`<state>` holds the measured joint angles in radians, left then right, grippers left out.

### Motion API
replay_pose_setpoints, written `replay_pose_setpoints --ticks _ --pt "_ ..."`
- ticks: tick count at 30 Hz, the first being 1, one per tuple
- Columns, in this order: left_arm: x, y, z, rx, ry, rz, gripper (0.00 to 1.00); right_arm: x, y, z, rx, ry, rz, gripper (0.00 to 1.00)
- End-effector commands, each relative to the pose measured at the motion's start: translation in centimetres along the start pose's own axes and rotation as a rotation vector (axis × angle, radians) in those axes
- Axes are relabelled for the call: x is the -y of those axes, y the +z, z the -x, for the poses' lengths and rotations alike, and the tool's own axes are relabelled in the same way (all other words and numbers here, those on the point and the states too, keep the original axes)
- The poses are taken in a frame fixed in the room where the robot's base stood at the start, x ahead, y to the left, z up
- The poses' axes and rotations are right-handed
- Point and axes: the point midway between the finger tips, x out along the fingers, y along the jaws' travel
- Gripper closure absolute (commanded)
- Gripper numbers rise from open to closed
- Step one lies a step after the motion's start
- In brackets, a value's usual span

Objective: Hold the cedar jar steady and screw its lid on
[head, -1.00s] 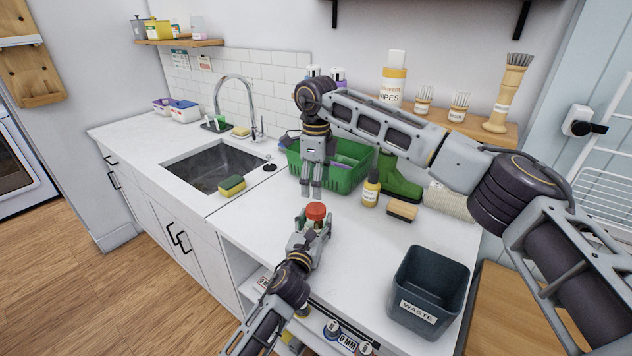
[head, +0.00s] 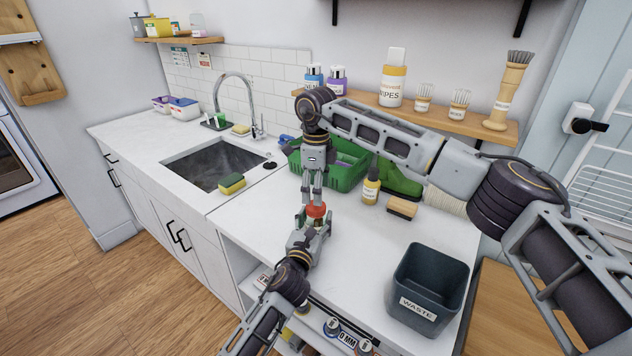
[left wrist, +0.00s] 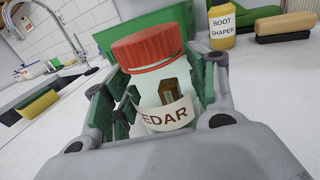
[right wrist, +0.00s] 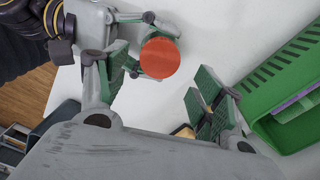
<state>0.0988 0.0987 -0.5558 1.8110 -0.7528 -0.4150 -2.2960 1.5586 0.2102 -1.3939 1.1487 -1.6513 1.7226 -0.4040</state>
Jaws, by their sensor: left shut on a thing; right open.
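The cedar jar (left wrist: 165,105) is a clear jar with a white label reading "EDAR" and a brown piece inside. It stands slightly tilted in the left wrist view, between the fingers of my left gripper (head: 312,222), which is shut on it. A red ribbed lid (left wrist: 147,47) sits on the jar's mouth; whether it is tight I cannot tell. The lid also shows from above in the right wrist view (right wrist: 160,57). My right gripper (right wrist: 158,88) is open, pointing down just above the lid, with its fingers apart from it. In the head view the right fingers partly cover the lid.
A green crate (head: 345,178) stands just behind the grippers. A yellow boot shaper bottle (head: 371,191), a brush (head: 402,208) and a green boot (head: 402,182) are to the right. A waste bin (head: 428,290) stands at the front right. The sink (head: 215,163) is left.

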Motion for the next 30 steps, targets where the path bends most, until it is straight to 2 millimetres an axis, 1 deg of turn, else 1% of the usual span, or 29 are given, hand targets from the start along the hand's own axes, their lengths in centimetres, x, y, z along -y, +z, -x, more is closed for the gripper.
replay_pose_setpoints --ticks 1,6,12,18,26,28,30 --pt "0.0 0.0 0.0 0.0 0.0 0.0 1.0 0.0 0.0 -0.7 -0.001 0.001 0.0 0.32" --pt "0.0 0.0 0.0 0.0 0.0 0.0 1.0 0.0 -0.1 -2.7 -0.001 0.001 -0.001 0.32" --pt "0.0 0.0 0.0 0.0 0.0 0.0 1.0 0.0 -0.1 -4.4 -0.001 0.001 -0.001 0.32" --pt "0.0 0.0 0.0 0.0 0.0 0.0 1.0 0.1 0.0 -5.1 0.0 -0.001 -0.001 0.32" --pt "0.0 0.0 0.0 0.0 0.0 0.0 1.0 0.0 0.0 -5.2 0.0 -0.001 -0.001 0.32" --pt "0.0 0.0 0.0 -0.001 0.0 0.0 1.0 0.0 0.0 -5.2 -0.001 -0.001 -0.001 0.39" --pt "0.0 0.0 0.0 0.0 0.0 0.0 1.0 0.0 0.0 -5.2 -0.001 -0.001 -0.001 0.48"
